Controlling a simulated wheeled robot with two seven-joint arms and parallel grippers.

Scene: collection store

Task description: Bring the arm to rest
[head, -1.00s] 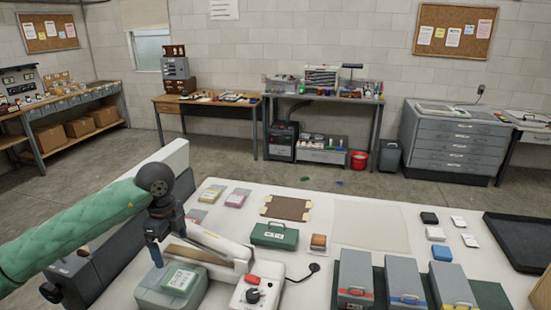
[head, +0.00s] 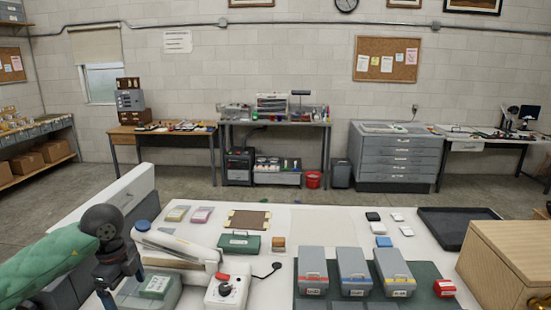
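My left arm, in a green padded sleeve, comes in from the left in the head view. Its dark gripper (head: 121,286) points down at the lower left, over the near left part of the white table (head: 325,222). Its two fingers look apart, with nothing visible between them. Just right of it are a grey-green box with a green-and-white label (head: 157,286) and a white long-armed device (head: 178,246). I cannot tell whether the gripper touches the box. My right arm and gripper are out of view.
A white control box with a dial (head: 227,291), a green case (head: 239,243) and grey lidded boxes (head: 312,268) stand on the table. A black tray (head: 455,222) and a wooden cabinet (head: 515,255) are at the right. A pale mat area at mid-table is bare.

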